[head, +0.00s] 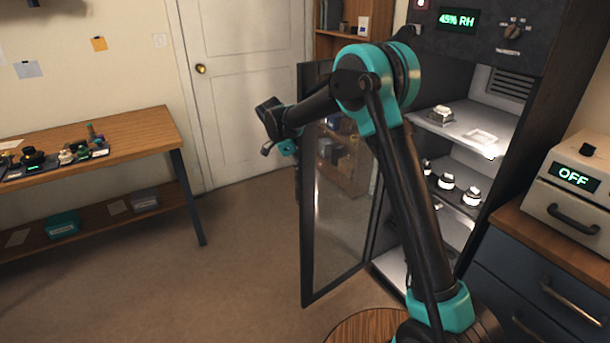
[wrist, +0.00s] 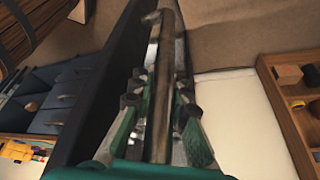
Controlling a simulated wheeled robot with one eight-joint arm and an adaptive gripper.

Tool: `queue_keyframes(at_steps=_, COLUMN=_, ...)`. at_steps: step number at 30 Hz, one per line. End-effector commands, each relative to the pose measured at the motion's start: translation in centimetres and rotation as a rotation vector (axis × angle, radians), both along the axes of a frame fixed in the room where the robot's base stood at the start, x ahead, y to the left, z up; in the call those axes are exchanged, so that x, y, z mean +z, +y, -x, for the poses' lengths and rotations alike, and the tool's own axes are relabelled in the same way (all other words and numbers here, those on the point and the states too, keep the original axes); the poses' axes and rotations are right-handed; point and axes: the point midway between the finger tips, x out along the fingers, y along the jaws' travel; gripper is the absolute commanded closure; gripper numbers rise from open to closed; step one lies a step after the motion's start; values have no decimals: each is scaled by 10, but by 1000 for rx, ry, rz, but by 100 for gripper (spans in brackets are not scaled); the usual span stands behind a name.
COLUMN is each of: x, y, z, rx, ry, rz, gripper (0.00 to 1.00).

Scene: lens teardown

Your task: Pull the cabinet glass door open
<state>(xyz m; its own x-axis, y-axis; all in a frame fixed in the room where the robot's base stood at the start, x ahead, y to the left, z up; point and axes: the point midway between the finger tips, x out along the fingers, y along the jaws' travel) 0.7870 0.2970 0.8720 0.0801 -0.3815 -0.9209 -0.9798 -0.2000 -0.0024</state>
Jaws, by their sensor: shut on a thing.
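The cabinet glass door (head: 335,220) stands swung well out from the cabinet (head: 470,60), with its dark frame around clear glass. In the wrist view its dark frame edge (wrist: 95,75) runs beside my gripper (wrist: 160,110). The metal handle bar (wrist: 166,40) runs between the fingers, and my gripper is shut on it. In the head view my gripper (head: 287,148) is small at the door's outer edge, and the handle there is hidden or too small to make out.
Lit cabinet shelves (head: 455,125) hold several small parts. A workbench (head: 130,138) stands at the left, and a box reading OFF (head: 570,185) sits on a drawer unit at the right. The floor (head: 235,260) left of the door is clear.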

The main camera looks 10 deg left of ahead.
Motion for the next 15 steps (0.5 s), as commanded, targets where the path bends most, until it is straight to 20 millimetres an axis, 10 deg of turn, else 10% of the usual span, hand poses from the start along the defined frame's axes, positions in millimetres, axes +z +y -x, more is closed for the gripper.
queue_keyframes(at_steps=7, x=-1, y=11, z=7, rx=15, ry=10, rz=-13, gripper=100)
queue_keyframes(at_steps=9, x=-1, y=11, z=7, rx=15, ry=10, rz=-13, gripper=80)
queue_keyframes(at_steps=15, x=-1, y=11, z=7, rx=16, ry=9, rz=-13, gripper=62)
